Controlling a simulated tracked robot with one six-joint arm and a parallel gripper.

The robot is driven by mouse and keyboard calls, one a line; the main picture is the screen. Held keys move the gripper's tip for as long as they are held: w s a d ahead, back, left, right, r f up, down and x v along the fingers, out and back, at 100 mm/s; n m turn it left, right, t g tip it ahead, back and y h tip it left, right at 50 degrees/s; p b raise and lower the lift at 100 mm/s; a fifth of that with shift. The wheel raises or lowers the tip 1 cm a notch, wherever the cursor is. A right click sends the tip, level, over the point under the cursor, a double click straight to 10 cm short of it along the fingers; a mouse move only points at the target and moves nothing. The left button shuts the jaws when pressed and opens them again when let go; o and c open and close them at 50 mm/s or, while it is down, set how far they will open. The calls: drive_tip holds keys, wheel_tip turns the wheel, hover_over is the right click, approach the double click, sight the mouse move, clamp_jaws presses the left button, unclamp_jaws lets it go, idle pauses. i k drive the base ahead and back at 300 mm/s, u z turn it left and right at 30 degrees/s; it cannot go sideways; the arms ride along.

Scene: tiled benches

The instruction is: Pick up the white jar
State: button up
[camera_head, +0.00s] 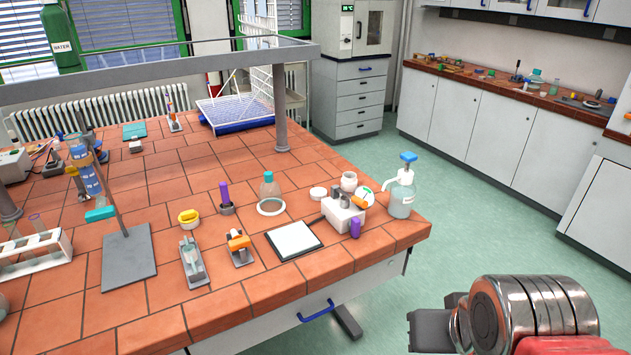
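A small white jar (349,182) stands upright on the tiled bench (170,232), near its right end. It is behind a white block-shaped device (343,215), which hides part of its lower side. A flat white round piece (318,193), perhaps a lid, lies just left of the jar. My gripper (428,332) is at the bottom right, in front of the bench's right end and well apart from the jar. Only its dark end shows beside my metal arm link, so I cannot tell whether it is open or shut. I see nothing held in it.
A pump bottle (402,195) with a blue top stands right of the jar. A flask (270,190), a purple-topped item (225,197) and a white-topped plate (294,240) are to the left. A grey post (280,110) and overhead shelf (160,72) rise behind. Green floor (490,225) is clear at right.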

sight(349, 180)
drive_tip(key=u, duration=0.4)
drive_tip(key=i, duration=0.5)
drive_tip(key=u, duration=0.6)
drive_tip(key=i, duration=0.65)
drive_tip(key=u, duration=0.3)
